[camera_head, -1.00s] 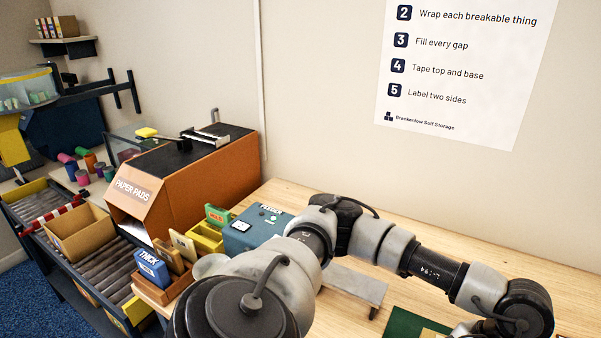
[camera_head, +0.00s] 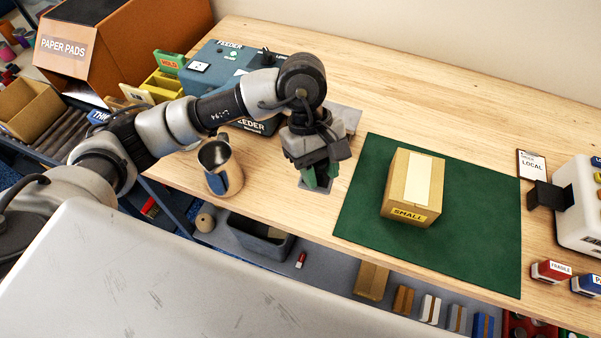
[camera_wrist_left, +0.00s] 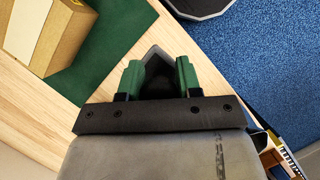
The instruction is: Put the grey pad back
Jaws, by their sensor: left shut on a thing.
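My left gripper (camera_head: 320,178) is over the wooden table, left of the green mat (camera_head: 350,215). Its green fingers are shut on the grey pad (camera_head: 313,187), a small flat piece partly hidden by the fingers. In the left wrist view, the pad's dark grey corner (camera_wrist_left: 155,56) sticks out between the two fingers (camera_wrist_left: 159,78). I cannot tell whether the pad touches the table. My right gripper is not in view.
A small carton (camera_head: 393,185) stands on the mat. A metal mug (camera_head: 220,168) stands left of the gripper, near the table's front edge. Behind are a blue feeder box (camera_head: 222,66) and a grey metal stand (camera_head: 346,116). A white machine (camera_head: 580,205) is at right.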

